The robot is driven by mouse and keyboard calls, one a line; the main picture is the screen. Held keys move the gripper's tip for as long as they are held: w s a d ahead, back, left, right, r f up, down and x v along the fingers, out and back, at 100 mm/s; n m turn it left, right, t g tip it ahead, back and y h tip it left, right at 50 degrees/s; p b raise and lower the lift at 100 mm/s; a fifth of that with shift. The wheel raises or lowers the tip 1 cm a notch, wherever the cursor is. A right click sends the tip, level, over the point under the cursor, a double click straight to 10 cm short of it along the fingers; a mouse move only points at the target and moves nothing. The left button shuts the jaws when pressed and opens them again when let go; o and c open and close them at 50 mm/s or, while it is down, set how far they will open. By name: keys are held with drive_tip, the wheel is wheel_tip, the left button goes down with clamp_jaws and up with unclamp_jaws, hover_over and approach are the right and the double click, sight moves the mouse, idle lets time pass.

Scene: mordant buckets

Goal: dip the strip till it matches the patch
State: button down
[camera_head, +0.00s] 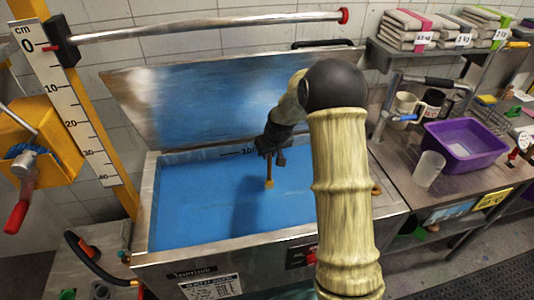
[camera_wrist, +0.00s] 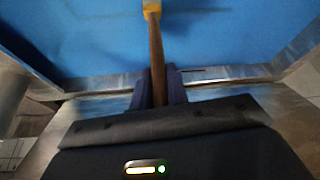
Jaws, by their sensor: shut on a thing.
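My gripper (camera_head: 270,157) is over the blue liquid (camera_head: 190,205) in a large metal vat (camera_head: 240,248). In the wrist view my gripper (camera_wrist: 159,92) has its dark fingers closed on a thin brown strip (camera_wrist: 157,50). The strip hangs down and ends in a yellow piece (camera_wrist: 152,9); in the head view this strip (camera_head: 269,170) shows its yellow end (camera_head: 269,184) low against the blue. I cannot tell whether that end touches the liquid. I cannot make out the patch. My arm hides part of the vat's right side.
The vat's lid (camera_head: 200,100) stands open behind it. A purple tub (camera_head: 465,140), clear cup (camera_head: 429,168) and mugs (camera_head: 403,104) stand on the right bench.

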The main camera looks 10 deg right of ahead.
drive_tip(key=shift+a, duration=0.1)
idle(0.3)
drive_tip(key=shift+a, duration=0.5)
drive_tip(key=shift+d, duration=0.6)
drive_tip(key=shift+a, duration=0.2)
drive_tip(key=shift+a, duration=0.45)
drive_tip(key=shift+r, duration=0.15)
